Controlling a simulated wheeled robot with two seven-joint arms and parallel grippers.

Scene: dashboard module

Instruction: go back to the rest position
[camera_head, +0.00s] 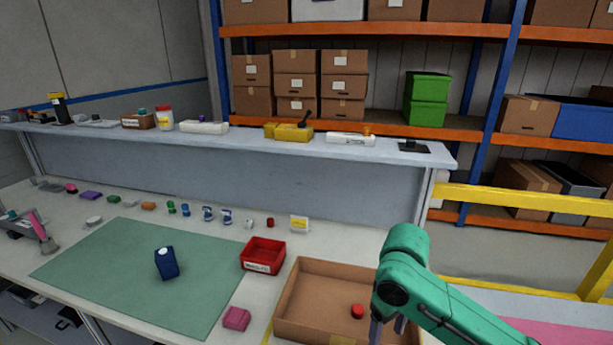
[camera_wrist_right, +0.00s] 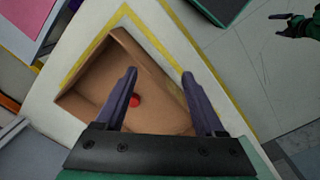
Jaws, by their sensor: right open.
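My right gripper (camera_wrist_right: 158,75) is open and empty, its two dark fingers apart in the right wrist view. In the head view my green right arm comes in from the lower right, and the gripper (camera_head: 385,332) hangs over the right part of an open cardboard box (camera_head: 310,268). In the right wrist view the box (camera_wrist_right: 110,62) lies below the fingers. A red round piece (camera_head: 357,311) lies in the box, apart from the fingers; it also shows in the right wrist view (camera_wrist_right: 135,100). A green and dark gripper (camera_wrist_right: 285,24), apparently my left, is small at the upper right there.
A green mat (camera_head: 120,275) carries a dark blue piece (camera_head: 166,263). A red bin (camera_head: 263,254) and a magenta block (camera_head: 236,318) are left of the box. Several small parts line the back of the table. A shelf (camera_head: 300,148) stands behind; a yellow rail (camera_head: 520,200) is at right.

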